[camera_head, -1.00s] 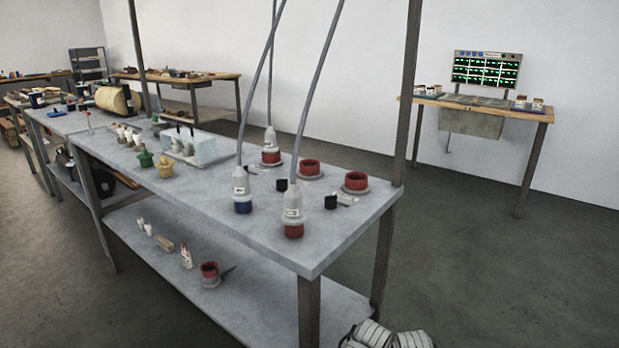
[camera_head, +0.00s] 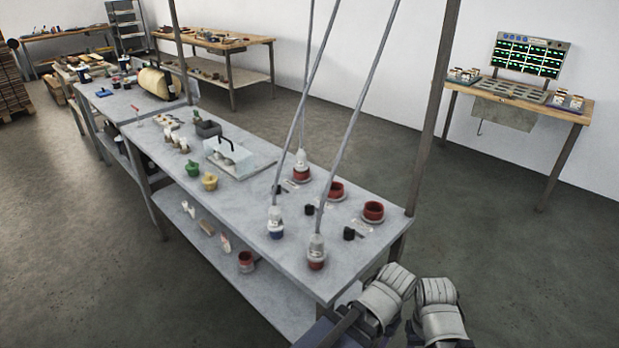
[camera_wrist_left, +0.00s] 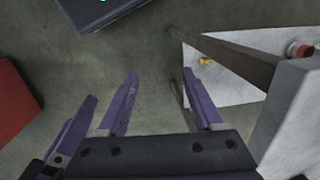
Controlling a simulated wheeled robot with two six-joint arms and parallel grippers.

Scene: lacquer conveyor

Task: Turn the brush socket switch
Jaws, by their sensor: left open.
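No part is clearly recognisable as the brush socket switch. Small black blocks stand on the grey table (camera_head: 215,235) in the head view: one at the back (camera_head: 277,189), one in the middle (camera_head: 309,210) and one nearer the right end (camera_head: 349,233). They stand near red round cups (camera_head: 373,211) and white-bodied fittings (camera_head: 316,246) on grey hoses. My left gripper (camera_wrist_left: 161,75) shows purple fingers in the left wrist view, spread apart with nothing between them, over the floor. Grey parts of my arms show at the bottom right of the head view. My right gripper's fingers are not seen.
A dark table post (camera_head: 432,120) rises at the table's right end. A wooden table (camera_head: 545,108) with a green-lit panel (camera_head: 531,57) stands at the back right. The floor (camera_head: 520,260) between is clear. A red object (camera_wrist_left: 14,100) lies left in the wrist view.

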